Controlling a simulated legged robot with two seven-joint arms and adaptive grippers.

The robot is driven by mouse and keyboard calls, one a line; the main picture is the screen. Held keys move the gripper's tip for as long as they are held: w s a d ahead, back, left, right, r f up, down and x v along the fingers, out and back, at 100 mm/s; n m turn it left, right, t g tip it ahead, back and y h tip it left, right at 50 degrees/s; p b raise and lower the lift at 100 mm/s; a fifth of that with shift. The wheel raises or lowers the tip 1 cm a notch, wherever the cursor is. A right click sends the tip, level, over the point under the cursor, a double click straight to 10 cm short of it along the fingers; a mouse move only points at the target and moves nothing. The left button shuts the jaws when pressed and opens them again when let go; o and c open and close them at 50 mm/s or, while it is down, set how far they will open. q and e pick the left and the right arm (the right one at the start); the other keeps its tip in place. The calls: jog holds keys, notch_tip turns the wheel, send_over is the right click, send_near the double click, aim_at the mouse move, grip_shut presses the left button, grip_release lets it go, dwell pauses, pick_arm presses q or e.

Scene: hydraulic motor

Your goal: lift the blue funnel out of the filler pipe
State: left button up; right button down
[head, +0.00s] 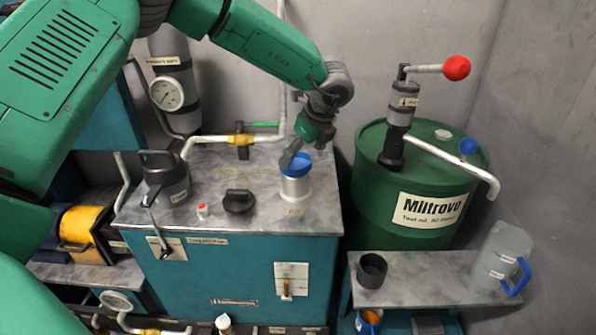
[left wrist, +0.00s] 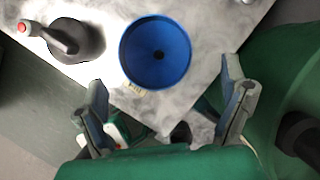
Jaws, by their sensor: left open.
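The blue funnel (head: 296,163) sits in the top of the pale metal filler pipe (head: 295,187), which stands on the teal tank's grey top. In the left wrist view the funnel (left wrist: 156,52) shows from above as a blue bowl with a dark hole in its middle, and it hides the pipe. I cannot tell whether a finger touches the rim. My right gripper is not in view.
A dark grey jug (head: 168,182) and a black cap (head: 238,201) stand on the tank top (head: 215,225). A yellow valve (head: 241,140) is on the pipe behind. A green drum (head: 420,185) with a hand pump stands right. A clear jug (head: 500,252) is on the low bench.

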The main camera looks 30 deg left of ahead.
aim_at(294, 165)
pick_arm(q)
jog(key=shift+f, duration=0.25)
jog(key=x, duration=0.5)
jog(key=shift+s+a+r, duration=0.1)
jog(key=shift+a+r, duration=0.05)
jog(key=shift+a, duration=0.35)
jog(key=shift+d, duration=0.25)
jog(key=c, duration=1)
jog(key=shift+d, duration=0.3)
jog(key=shift+c, duration=0.4)
jog(key=shift+s, duration=0.1)
